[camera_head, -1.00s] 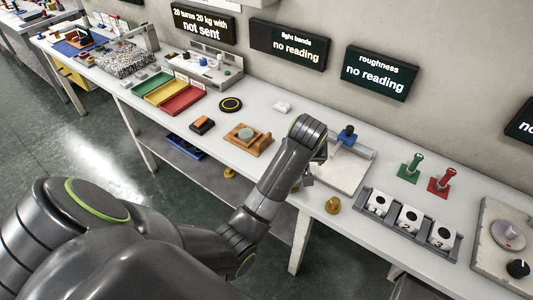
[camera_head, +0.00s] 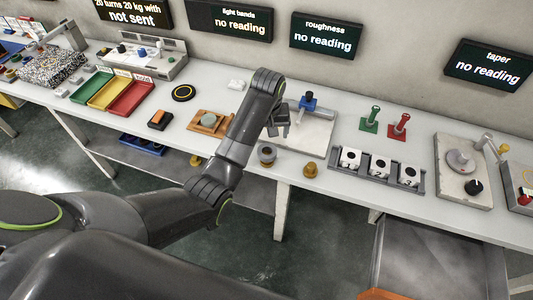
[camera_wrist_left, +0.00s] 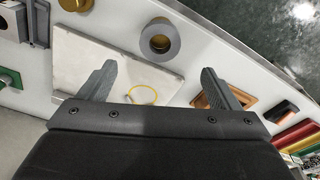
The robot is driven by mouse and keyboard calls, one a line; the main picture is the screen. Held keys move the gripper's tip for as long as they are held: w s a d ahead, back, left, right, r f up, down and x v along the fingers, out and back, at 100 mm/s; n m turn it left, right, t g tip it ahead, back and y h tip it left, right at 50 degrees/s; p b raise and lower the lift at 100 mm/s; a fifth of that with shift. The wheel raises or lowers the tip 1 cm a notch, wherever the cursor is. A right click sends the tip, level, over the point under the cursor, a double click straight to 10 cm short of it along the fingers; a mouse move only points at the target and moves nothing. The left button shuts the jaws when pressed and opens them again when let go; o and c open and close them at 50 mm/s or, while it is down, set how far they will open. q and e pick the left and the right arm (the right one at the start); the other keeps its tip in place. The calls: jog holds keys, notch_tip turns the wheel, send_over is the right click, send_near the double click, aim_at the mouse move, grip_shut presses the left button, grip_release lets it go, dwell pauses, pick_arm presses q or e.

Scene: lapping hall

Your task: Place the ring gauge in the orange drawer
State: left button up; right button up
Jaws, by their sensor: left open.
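The ring gauge appears to be the grey ring (camera_head: 267,154) standing near the front edge of the bench. In the left wrist view, the ring (camera_wrist_left: 160,39) has a brownish centre and lies beyond the fingertips. My left gripper (camera_head: 278,126) is over the bench just behind the ring, open and empty. Its two spread fingers (camera_wrist_left: 160,82) show in the left wrist view, with the ring apart from them. An orange edge (camera_head: 378,294) at the bottom of the head view appears to be the orange drawer's, beside a grey tray-like interior (camera_head: 440,262). My right gripper is not in view.
A brass knob (camera_head: 310,169) stands right of the ring. A numbered block rack (camera_head: 376,173), green gauge (camera_head: 370,120) and red gauge (camera_head: 398,125) stand farther right. A pale plate (camera_head: 310,133) lies behind; a wooden holder (camera_head: 209,123) is left.

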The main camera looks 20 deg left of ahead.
aim_at(267, 153)
pick_arm(q)
notch_tip(267, 153, down, 3)
jog(key=shift+w+r, duration=0.1)
jog(key=shift+r, duration=0.1)
jog(key=shift+w+f+p, duration=0.1)
jog(key=shift+f+p, duration=0.2)
jog(key=shift+f, duration=0.45)
jog(key=shift+a+f, duration=0.1)
jog(key=shift+f, duration=0.3)
notch_tip(267, 153, down, 3)
jog(key=shift+w+p, duration=0.1)
jog(key=shift+p, duration=0.35)
jog(key=shift+w+f, duration=0.15)
jog(key=shift+f, duration=0.4)
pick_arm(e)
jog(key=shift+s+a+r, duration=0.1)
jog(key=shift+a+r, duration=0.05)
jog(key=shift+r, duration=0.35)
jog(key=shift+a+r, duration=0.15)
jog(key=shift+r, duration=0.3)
pick_arm(q)
jog(key=c, duration=1.2)
